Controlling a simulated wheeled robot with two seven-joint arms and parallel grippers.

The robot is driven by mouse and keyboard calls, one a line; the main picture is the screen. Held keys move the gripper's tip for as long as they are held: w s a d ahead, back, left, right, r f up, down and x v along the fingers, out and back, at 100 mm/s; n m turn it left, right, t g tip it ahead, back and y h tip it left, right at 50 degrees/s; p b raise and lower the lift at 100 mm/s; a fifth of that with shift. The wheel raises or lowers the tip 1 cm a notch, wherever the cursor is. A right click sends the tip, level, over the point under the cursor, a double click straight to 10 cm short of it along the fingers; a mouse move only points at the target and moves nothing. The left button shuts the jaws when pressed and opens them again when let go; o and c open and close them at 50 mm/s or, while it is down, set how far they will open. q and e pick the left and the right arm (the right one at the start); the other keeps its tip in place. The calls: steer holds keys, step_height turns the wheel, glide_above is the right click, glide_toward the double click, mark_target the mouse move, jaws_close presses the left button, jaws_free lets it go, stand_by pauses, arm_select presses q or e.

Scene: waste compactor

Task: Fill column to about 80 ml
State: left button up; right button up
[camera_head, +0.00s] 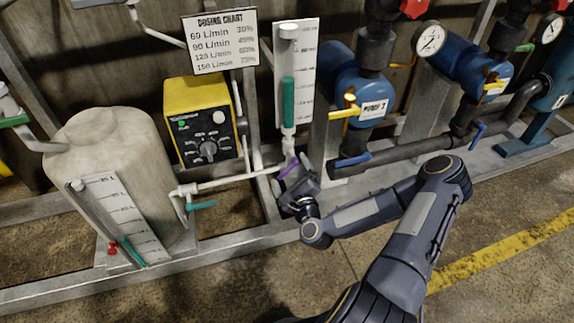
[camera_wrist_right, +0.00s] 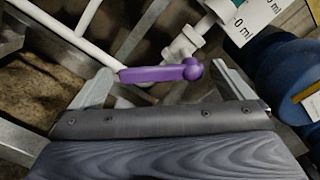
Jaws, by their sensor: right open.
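The column (camera_head: 289,45) is a clear tube on a white marked board at the back centre. Teal liquid (camera_head: 288,100) stands in it to roughly mid-board; the scale numbers are too small to read. In the right wrist view, the board's foot (camera_wrist_right: 240,27) shows a 0 ml mark. A purple valve handle (camera_wrist_right: 160,73) sits on the white pipe below the column and also shows in the head view (camera_head: 289,168). My right gripper (camera_head: 294,182) is open, its fingers on either side of the handle; I cannot tell whether they touch it. My left gripper is not in view.
A yellow dosing pump (camera_head: 198,118) stands under a dosing chart (camera_head: 220,41). A pale tank (camera_head: 108,145) with a level board stands left. Blue pumps (camera_head: 350,85) with gauges and dark pipes stand right. A grey steel frame (camera_head: 240,236) runs along the front.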

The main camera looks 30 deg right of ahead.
mark_target(289, 171)
steer(key=v, duration=0.4)
stand_by(0.4)
steer(key=a+r+n+g+y, duration=0.3)
steer(key=a+n+g+y, duration=0.4)
steer(key=n, duration=1)
steer(key=s+a+r+n+g, duration=0.2)
steer(key=s+r+n, duration=0.4)
steer(key=s, duration=0.5)
steer(key=s+a+r+n+g, duration=0.3)
steer(key=s+r+n, duration=0.3)
steer(key=s, duration=0.5)
step_height(289, 171, up, 34)
steer(key=m+p, duration=0.1)
steer(key=p, duration=3.1)
steer(key=shift+s+f+y+p, duration=0.2)
steer(key=shift+f+y+p, duration=0.1)
steer(key=shift+y, duration=0.1)
